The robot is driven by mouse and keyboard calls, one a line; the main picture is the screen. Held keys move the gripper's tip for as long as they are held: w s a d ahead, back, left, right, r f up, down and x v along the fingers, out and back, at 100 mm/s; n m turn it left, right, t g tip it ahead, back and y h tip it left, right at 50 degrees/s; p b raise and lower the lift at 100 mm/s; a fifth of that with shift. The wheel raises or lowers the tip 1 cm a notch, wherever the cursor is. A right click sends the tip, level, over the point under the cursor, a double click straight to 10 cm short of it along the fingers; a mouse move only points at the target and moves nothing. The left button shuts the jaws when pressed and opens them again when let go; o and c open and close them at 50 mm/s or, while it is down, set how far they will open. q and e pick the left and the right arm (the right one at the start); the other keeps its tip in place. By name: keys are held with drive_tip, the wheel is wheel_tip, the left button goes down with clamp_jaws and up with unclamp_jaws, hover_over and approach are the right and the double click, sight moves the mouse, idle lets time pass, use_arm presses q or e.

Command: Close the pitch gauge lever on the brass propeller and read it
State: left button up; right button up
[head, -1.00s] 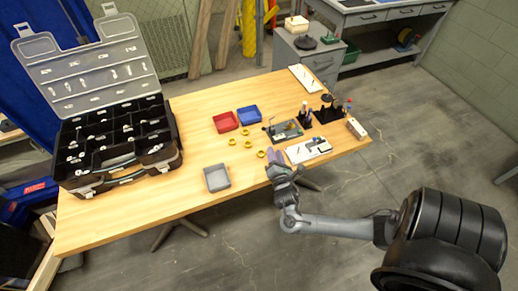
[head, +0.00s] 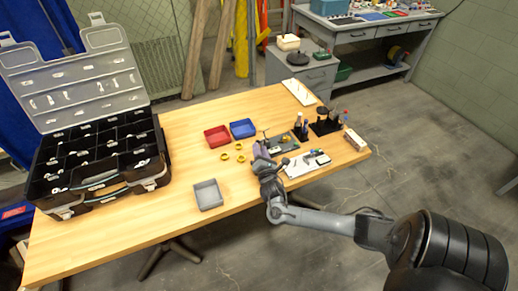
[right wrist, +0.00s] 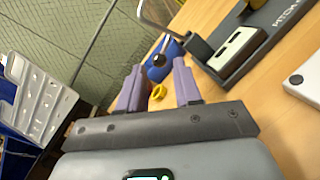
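The pitch gauge (head: 287,141) is a dark grey base at the right of the wooden table. It also shows in the right wrist view (right wrist: 252,35) at upper right, with a light block and part of a brass piece (right wrist: 258,4), likely the propeller, on it. Its thin lever stands up, with a black knob (right wrist: 158,60). My right gripper (head: 261,150) is at the left front of the gauge; its purple fingers (right wrist: 157,85) are apart, with nothing between them. The knob appears just beyond the fingertips; I cannot tell the gap. My left gripper is out of view.
Loose brass rings or propellers (head: 240,159) lie left of my right gripper. Red (head: 217,136), blue (head: 242,129) and grey (head: 208,195) trays sit nearby. A white board (head: 306,163) and dark tool holders (head: 325,127) stand to the right. An open black organizer (head: 98,158) fills the table's left.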

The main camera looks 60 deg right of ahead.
drive_tip(key=shift+x, duration=1.25)
clamp_jaws()
